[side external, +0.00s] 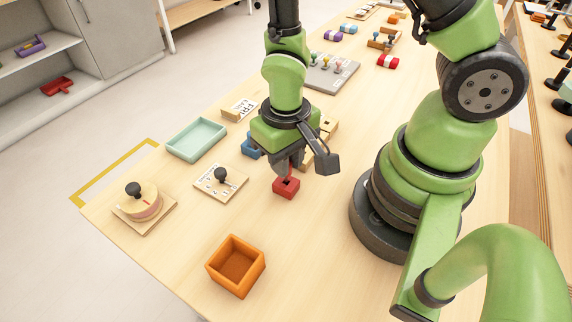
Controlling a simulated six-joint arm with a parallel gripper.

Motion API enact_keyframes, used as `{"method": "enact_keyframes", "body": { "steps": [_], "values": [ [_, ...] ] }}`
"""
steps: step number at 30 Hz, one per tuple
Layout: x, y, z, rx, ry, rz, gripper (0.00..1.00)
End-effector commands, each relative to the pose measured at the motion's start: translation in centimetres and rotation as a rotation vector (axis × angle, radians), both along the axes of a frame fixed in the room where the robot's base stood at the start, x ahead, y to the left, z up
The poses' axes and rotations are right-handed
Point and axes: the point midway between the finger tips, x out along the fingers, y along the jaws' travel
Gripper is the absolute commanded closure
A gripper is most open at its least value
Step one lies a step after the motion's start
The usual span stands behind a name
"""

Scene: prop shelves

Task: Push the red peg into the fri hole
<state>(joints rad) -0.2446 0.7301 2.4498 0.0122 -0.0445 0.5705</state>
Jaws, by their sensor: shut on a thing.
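My gripper (288,170) points down over the middle of the table, shut on a narrow red piece, which I take to be the red peg. A small red block (286,188) with a dark recess in its top is directly below the fingertips. The view does not show clearly whether the peg and block are joined, touching or apart. A wooden block (329,126) with dark openings stands behind my gripper, partly hidden. A wooden plaque (241,108) with dark lettering lies behind it to the left. I cannot make out which hole is marked fri.
A wooden board with a black knob (221,177), a pale green tray (196,139) and a round dial (140,201) are at left. An orange open box (235,266) stands in front. A blue block (250,146) is beside my gripper. A grey panel (331,73) lies farther back.

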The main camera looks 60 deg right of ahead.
Motion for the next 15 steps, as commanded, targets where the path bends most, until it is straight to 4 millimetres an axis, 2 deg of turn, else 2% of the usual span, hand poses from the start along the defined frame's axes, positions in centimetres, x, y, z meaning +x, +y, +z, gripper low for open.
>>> {"method": "enact_keyframes", "body": {
  "steps": [9, 15],
  "values": [
    [0.1, 0.0, 4.8, 0.002, -0.008, 0.000, 1.00],
    [0.1, 0.0, 7.0, 0.001, -0.003, 0.001, 1.00]
  ]
}}
